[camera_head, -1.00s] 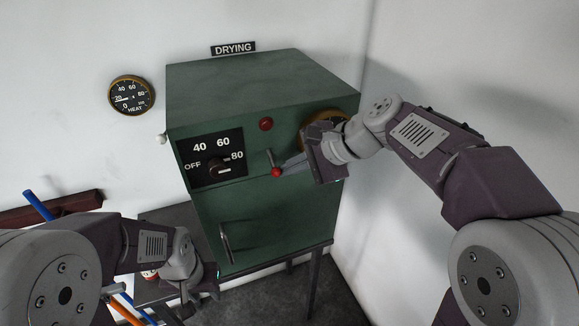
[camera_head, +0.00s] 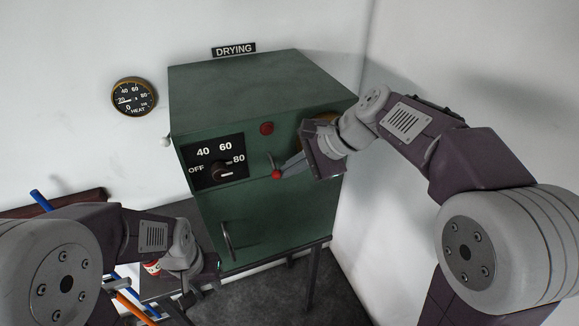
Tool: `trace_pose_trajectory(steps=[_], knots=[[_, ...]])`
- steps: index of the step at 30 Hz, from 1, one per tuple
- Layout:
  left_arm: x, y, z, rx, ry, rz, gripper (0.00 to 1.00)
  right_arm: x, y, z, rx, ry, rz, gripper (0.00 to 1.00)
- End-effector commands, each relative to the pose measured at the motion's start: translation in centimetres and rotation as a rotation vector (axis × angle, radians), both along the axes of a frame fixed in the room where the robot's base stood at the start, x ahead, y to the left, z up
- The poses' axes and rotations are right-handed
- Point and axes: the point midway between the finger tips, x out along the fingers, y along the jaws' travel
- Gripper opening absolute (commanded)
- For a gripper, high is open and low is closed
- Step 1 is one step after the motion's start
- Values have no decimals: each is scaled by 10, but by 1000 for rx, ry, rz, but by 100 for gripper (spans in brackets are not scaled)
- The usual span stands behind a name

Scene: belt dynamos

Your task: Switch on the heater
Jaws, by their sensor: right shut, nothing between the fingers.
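The heater looks to be the green drying cabinet (camera_head: 265,85), standing on a dark table. Its black dial plate (camera_head: 204,176) reads OFF, 40, 60 and 80, with a dark knob (camera_head: 222,171) at its lower middle. Right of the plate is a small lever with a red ball tip (camera_head: 276,174). A dull red lamp (camera_head: 267,128) sits above it. My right gripper (camera_head: 283,171) is shut and empty, its fingertips at the red ball; I cannot tell whether they touch. My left gripper (camera_head: 212,283) is low at the left; its fingers are unclear.
A round HEAT gauge (camera_head: 134,97) hangs on the wall, its needle near 20. My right gripper partly covers another brass-rimmed dial on the cabinet. A door handle (camera_head: 227,240) is on the lower front. A red-and-white can (camera_head: 152,267) and blue and orange rods are near my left arm.

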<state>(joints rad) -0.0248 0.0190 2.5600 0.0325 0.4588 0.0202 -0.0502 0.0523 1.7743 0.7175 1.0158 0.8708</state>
Motion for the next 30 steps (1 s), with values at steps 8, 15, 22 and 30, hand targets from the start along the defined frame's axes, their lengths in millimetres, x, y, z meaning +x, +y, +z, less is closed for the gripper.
trace_pose_trajectory(steps=[8, 15, 22, 30], knots=[[0, 0, 23, 0, 0, 0, 36, -1, 0, 12, 2, 1, 0, 0], [0, 0, 37, 0, 0, 0, 36, -1, 0, 22, 2, -1, -1, 0], [0, 0, 49, 0, 0, 0, 36, 1, 1, 34, 2, 0, -1, 0], [0, 0, 55, 0, 0, 0, 36, 3, 1, 39, 2, -1, 0, 0]])
